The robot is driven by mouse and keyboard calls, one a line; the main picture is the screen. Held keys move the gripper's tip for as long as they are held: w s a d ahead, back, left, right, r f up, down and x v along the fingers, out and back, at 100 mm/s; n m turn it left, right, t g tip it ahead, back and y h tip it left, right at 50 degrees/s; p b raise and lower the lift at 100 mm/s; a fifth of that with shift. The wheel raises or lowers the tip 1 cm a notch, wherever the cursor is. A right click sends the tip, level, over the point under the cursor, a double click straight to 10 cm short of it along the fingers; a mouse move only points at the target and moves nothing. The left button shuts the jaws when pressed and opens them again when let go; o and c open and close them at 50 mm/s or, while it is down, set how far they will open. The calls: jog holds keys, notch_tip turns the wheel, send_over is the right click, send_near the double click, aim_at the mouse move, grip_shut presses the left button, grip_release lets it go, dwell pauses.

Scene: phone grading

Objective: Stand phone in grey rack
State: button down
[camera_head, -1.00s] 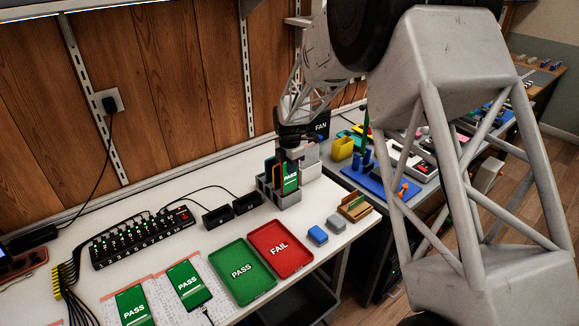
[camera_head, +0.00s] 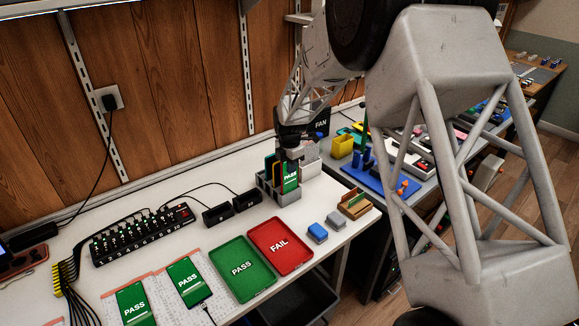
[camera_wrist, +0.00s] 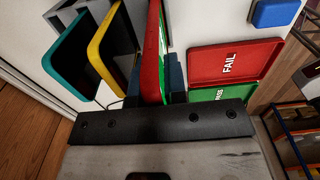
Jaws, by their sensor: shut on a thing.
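The phone (camera_head: 291,179) stands upright in my gripper (camera_head: 290,160), with a green PASS screen facing the front right. Its lower end is down at the grey rack (camera_head: 291,198), behind the rack's front wall; whether it touches the slot floor is hidden. In the wrist view the held phone (camera_wrist: 151,50) shows a red case edge, with my gripper (camera_wrist: 160,86) shut on it. A teal-cased phone (camera_wrist: 72,58) and a yellow-cased phone (camera_wrist: 104,48) stand in the rack (camera_wrist: 93,9) beside it.
A green PASS tray (camera_head: 236,288) and a red FAIL tray (camera_head: 293,265) lie in front of the rack. Two phones (camera_head: 134,303) (camera_head: 187,280) lie on the bench. A blue block (camera_head: 318,232) and a wooden holder (camera_head: 356,205) are at the right.

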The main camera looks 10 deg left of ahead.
jog(key=shift+f, duration=1.8)
dwell(0.6)
jog(key=c, duration=1.1)
grip_release()
jog(key=shift+r, duration=3.5)
